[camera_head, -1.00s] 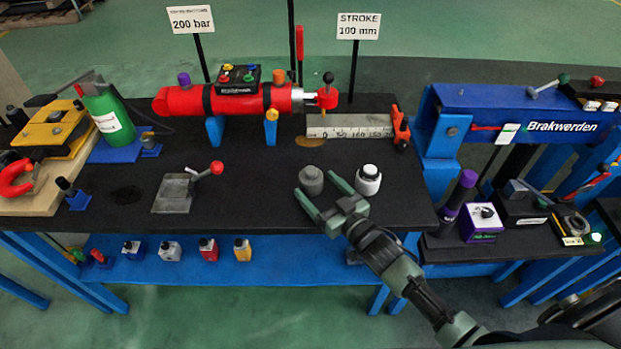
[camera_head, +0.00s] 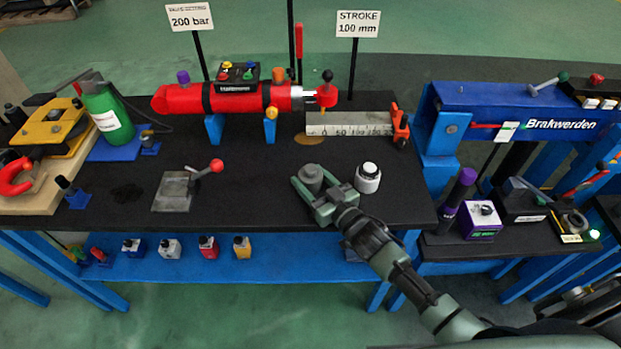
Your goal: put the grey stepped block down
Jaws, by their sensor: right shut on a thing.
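The grey stepped block (camera_head: 311,178) is a small round grey piece with a narrower top, upright at the front right part of the black table top (camera_head: 255,200). My right gripper (camera_head: 312,187) reaches in from the lower right and is shut on the block, one finger on each side. The fingers hide the block's lower part. It appears to be at table height, but I cannot tell whether its base touches the table. My left gripper is not in view.
A white and dark round piece (camera_head: 368,178) stands close to the right of the gripper. A ruler block (camera_head: 347,124) and the red cylinder (camera_head: 235,98) are behind. A grey plate with a red-knobbed lever (camera_head: 175,190) is to the left. Bare table lies between.

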